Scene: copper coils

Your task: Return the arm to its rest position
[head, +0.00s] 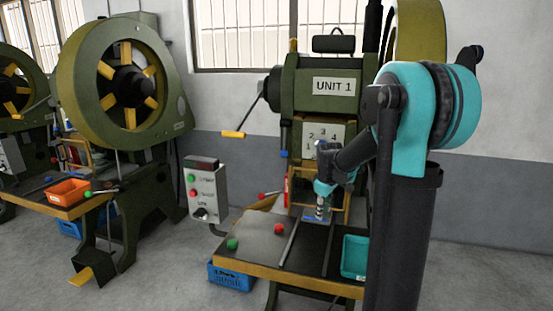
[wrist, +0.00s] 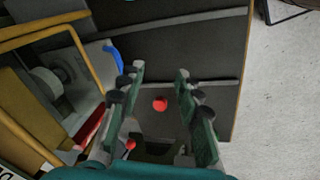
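My arm (head: 398,200), dark with teal joints, stands at the right in the head view and reaches left toward the press marked UNIT 1 (head: 337,86). My gripper (head: 319,213) is above the press table, in front of the press opening; it is small and partly hard to make out there. In the wrist view my gripper (wrist: 160,75) has its two green-and-grey fingers spread apart with nothing between them. The dark press table (wrist: 210,50) lies beyond the fingertips. No copper coil can be made out clearly.
The table carries a red knob (head: 279,229), a green knob (head: 232,244) and a teal bin (head: 354,257). A control box (head: 206,187) stands left of it, and a blue crate (head: 231,276) below. Yellow guard bars (wrist: 45,28) are close left of my gripper. Open floor (wrist: 280,110) lies right.

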